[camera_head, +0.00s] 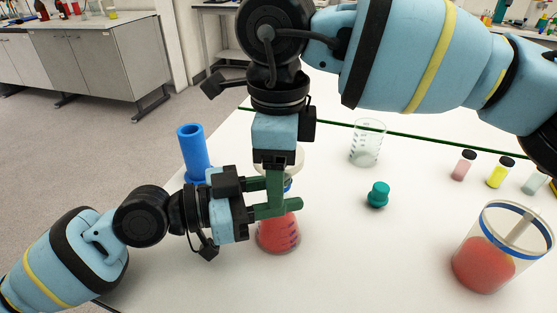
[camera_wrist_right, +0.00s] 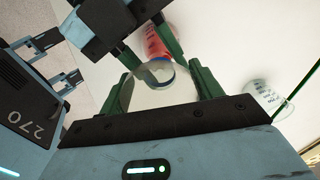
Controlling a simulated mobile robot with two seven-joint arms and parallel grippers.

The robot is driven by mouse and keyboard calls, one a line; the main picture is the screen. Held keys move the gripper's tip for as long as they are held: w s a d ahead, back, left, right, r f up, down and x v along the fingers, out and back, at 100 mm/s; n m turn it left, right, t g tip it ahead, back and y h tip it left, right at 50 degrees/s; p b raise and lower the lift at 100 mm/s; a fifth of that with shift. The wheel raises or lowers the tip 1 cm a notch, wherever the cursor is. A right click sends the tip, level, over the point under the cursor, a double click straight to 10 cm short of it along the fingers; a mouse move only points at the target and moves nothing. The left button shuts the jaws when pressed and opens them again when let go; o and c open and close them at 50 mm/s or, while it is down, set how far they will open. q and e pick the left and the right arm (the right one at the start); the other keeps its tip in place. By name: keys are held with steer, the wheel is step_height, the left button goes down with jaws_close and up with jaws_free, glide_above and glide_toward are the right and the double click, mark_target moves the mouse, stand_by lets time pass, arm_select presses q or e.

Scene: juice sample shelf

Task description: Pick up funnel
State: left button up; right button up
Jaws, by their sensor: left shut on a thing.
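A pale, see-through funnel (camera_head: 297,158) shows mostly hidden behind my right gripper (camera_head: 275,187), above a flask with red liquid (camera_head: 278,238). In the right wrist view the funnel (camera_wrist_right: 155,100) lies between the two green fingers of my right gripper (camera_wrist_right: 165,82), which stand apart on either side of it. I cannot tell whether they touch it. A blue ring at the flask's neck shows below the funnel. My left gripper (camera_head: 270,198) is shut on the flask near its neck, and the flask stands upright; they also show in the right wrist view.
A blue cylinder (camera_head: 193,152) stands left behind the flask. An empty beaker (camera_head: 367,143), a teal stopper (camera_head: 378,195) and small vials (camera_head: 463,166) stand to the right. A large beaker with red liquid (camera_head: 485,262) is at the front right. The white table (camera_head: 365,260) is clear between.

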steer(key=c, duration=0.5)
steer(key=shift+r, duration=0.2)
steer(key=shift+r, duration=4.8)
arm_select(q)
steer(key=o, duration=1.2)
steer(key=v, duration=1.2)
